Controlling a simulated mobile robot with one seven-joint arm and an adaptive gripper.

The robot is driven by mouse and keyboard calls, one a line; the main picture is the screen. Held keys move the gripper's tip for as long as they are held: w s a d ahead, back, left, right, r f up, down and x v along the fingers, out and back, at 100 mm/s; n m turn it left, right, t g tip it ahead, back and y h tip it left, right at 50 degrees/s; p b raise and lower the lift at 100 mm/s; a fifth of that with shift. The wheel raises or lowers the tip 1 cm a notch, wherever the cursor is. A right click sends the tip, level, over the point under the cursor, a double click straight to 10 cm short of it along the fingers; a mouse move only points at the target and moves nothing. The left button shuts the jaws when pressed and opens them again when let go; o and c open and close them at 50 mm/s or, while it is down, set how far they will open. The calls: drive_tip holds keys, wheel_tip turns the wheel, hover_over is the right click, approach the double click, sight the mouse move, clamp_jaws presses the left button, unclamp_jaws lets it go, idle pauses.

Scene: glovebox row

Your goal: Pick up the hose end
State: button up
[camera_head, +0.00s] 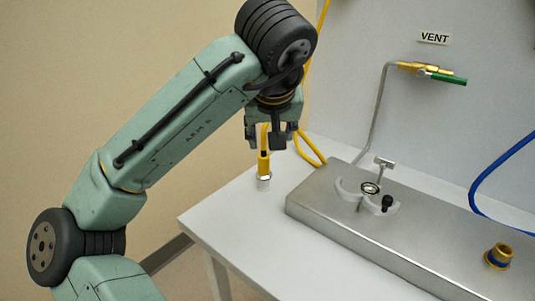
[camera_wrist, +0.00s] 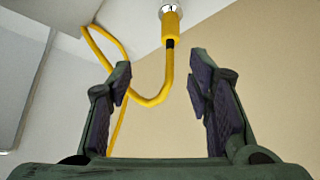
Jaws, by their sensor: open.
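The hose end (camera_head: 264,164) is a yellow sleeve with a silver tip, on a yellow hose. In the head view it is upright, tip down, at the white table's left part, just below my gripper (camera_head: 271,137). In the wrist view the hose end (camera_wrist: 170,22) shows at the top, beyond my open fingers (camera_wrist: 160,85), with the yellow hose (camera_wrist: 158,98) looping down between them. The fingers are apart with dark pads, and I see no contact with the hose. Whether the tip touches the table is hard to tell.
A steel box (camera_head: 330,225) with a grey clamp (camera_head: 366,197) and a brass fitting (camera_head: 499,256) stands right of the hose end. A green-handled valve (camera_head: 442,77) under a VENT label (camera_head: 434,38) is on the wall. A blue hose (camera_head: 490,175) hangs at right. The white table (camera_head: 235,215) has bare room in front.

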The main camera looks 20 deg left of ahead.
sight(264, 154)
drive_tip(key=shift+g, duration=0.5)
drive_tip(key=x, duration=0.5)
drive_tip(key=shift+s+a+f, duration=0.15)
drive_tip(key=shift+s+a, duration=0.2)
drive_tip(key=shift+a, duration=0.05)
drive_tip(key=shift+p+x, duration=1)
drive_tip(key=shift+x, duration=2.1)
drive_tip(key=shift+w+a, duration=0.2)
drive_tip(key=shift+c, duration=0.2)
clamp_jaws()
